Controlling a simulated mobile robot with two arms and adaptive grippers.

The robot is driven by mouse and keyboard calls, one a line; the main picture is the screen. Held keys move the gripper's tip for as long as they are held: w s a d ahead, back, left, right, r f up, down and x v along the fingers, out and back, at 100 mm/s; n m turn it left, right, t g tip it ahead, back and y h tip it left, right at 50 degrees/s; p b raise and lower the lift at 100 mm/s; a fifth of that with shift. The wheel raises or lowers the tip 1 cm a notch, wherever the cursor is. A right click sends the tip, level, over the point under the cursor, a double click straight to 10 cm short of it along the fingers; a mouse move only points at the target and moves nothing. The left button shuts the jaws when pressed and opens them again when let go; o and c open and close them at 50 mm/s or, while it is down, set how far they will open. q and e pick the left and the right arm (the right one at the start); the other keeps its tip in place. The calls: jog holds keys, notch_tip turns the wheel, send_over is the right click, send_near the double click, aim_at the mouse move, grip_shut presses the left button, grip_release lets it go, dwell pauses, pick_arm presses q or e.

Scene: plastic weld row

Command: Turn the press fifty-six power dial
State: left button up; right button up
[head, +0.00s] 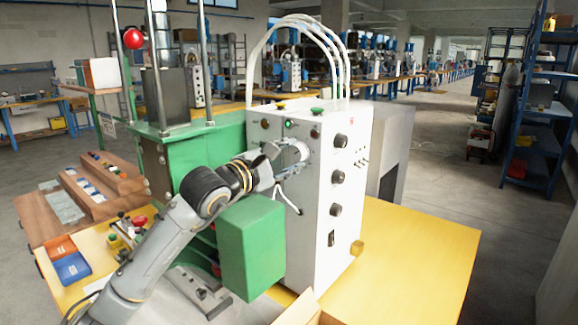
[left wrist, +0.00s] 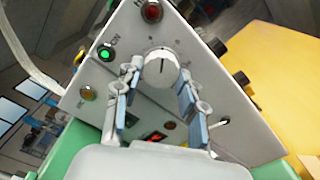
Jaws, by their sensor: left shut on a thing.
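The white power dial (left wrist: 160,68) is on the slanted white panel of the press control box (head: 345,190); its dark pointer line faces roughly up in the left wrist view. My left gripper (left wrist: 157,88) has its two blue-padded fingers on either side of the dial and is shut on it. In the head view my left gripper (head: 287,158) reaches the box's left face, and its wrist and fingers hide much of the dial. My right gripper is in neither view.
A lit green button (left wrist: 105,53) and a red lamp (left wrist: 151,11) sit near the dial. Black knobs (head: 338,177) line the box's right face. A green block (head: 252,245) stands below my left wrist. The yellow table (head: 420,250) is clear at right.

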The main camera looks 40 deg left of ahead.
pick_arm(q)
jog(key=shift+f, duration=0.1)
dwell(0.4)
jog(key=o, duration=1.1)
jog(key=s, duration=0.8)
jog(key=s+a, duration=0.1)
jog(key=s, duration=0.3)
